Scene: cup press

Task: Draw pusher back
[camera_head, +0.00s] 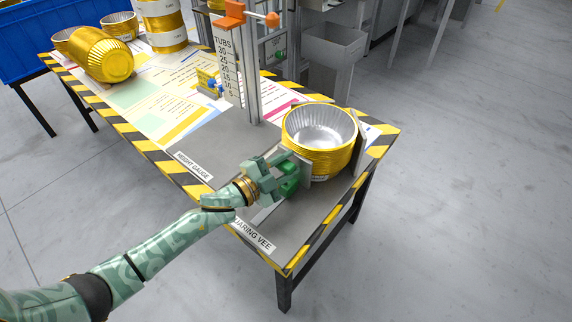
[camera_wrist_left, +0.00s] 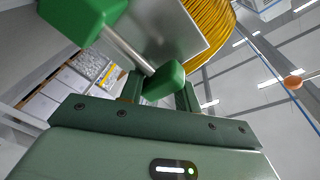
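The pusher is a metal plate with green parts on a rod. Its green handle (camera_head: 288,186) shows in the head view, with the pale plate against the near left side of a stack of gold foil cups (camera_head: 320,140). In the left wrist view the plate (camera_wrist_left: 180,28) is beside the ribbed gold stack (camera_wrist_left: 212,48), and a green knob (camera_wrist_left: 164,82) sits at the rod's end. My left gripper (camera_head: 276,172) is at the handle, its fingers (camera_wrist_left: 160,92) closed around the knob from both sides. The right gripper is not in view.
The height gauge (camera_head: 253,80) stands behind the stack, left of it. More gold cups (camera_head: 103,55) lie at the table's far left. An upright plate (camera_head: 360,145) stands right of the stack. The table's striped edge (camera_head: 310,250) is close in front, with open floor beyond.

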